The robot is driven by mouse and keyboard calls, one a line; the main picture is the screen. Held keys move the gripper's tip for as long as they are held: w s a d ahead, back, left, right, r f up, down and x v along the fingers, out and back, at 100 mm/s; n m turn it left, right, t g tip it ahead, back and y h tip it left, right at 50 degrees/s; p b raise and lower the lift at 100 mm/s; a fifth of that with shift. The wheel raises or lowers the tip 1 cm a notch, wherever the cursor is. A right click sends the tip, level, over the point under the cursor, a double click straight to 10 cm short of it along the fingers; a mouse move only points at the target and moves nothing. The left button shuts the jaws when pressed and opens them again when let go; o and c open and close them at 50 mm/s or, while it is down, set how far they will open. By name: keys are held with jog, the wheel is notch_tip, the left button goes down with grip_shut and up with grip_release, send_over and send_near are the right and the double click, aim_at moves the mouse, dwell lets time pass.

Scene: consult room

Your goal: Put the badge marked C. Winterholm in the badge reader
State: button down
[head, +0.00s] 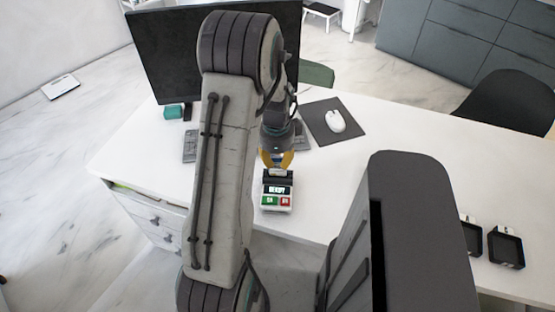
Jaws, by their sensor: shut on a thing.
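The badge reader (278,199) is a small white device with a dark slot part at its back, a display that seems to read READY, and green and red keys. It stands on the white desk near the front edge. My gripper (278,160), with yellow fingers, is just behind and above the reader's back end. It is shut on a small pale thing, apparently a badge, mostly hidden by the fingers. The name on it cannot be read. I cannot tell whether it touches the slot.
A monitor (160,60) and a keyboard (190,146) are partly behind my arm. A white mouse (335,121) lies on a dark pad (318,128). Two black trays (507,250) (472,241) sit at the right, apparently empty. Desk around the reader is clear.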

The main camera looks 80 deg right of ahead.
jog(key=shift+f+b, duration=1.5)
jog(key=shift+f, duration=0.05)
dwell(1.2)
dwell(0.3)
jog(key=c, duration=0.8)
grip_release()
jog(key=shift+o, duration=0.2)
jog(key=shift+r, duration=0.1)
jog(key=shift+r+p, duration=2.5)
jog(key=shift+r, duration=0.95)
